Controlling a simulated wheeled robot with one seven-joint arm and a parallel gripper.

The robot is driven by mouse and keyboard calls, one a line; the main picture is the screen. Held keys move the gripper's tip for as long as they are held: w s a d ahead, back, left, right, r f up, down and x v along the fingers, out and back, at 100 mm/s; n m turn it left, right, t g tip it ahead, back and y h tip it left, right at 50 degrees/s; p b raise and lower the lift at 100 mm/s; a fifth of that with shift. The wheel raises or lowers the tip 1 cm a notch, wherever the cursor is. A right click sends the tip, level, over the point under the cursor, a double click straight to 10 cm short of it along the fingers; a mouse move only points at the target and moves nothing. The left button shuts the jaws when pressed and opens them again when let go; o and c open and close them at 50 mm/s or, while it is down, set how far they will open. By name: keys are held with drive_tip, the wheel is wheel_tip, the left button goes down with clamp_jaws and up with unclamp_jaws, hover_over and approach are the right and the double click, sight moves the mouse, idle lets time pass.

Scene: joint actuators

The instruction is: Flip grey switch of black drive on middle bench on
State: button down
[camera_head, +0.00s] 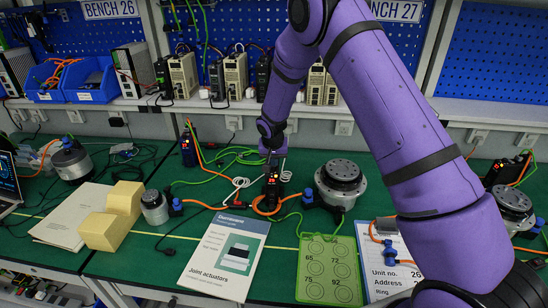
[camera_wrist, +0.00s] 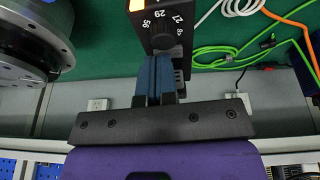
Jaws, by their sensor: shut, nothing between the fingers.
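The black drive (camera_head: 271,190) stands upright on the green mat of the middle bench, with lit red marks on its face. In the wrist view the drive (camera_wrist: 155,22) shows an orange display and white numbers. My gripper (camera_head: 275,159) is at the top of this drive. In the wrist view my gripper (camera_wrist: 158,62) has its blue fingers together with nothing between them. The fingertips overlap the drive's near end in the picture; I cannot tell if they touch it. The grey switch cannot be made out clearly, and the fingers may hide it.
A round actuator (camera_head: 341,180) stands right of the drive, and a smaller one (camera_head: 154,207) to the left. Another black drive (camera_head: 188,146) stands behind left. Orange, green and white cables lie around. A booklet (camera_head: 226,252), a green sheet (camera_head: 329,270) and yellow blocks (camera_head: 112,222) lie in front.

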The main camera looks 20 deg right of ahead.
drive_tip(key=shift+s+d+f+y, duration=0.1)
drive_tip(key=shift+d+f+y, duration=0.1)
drive_tip(key=shift+f+y, duration=0.2)
drive_tip(key=shift+a, duration=0.25)
drive_tip(key=shift+a+r, duration=0.15)
drive_tip(key=shift+a, duration=0.45)
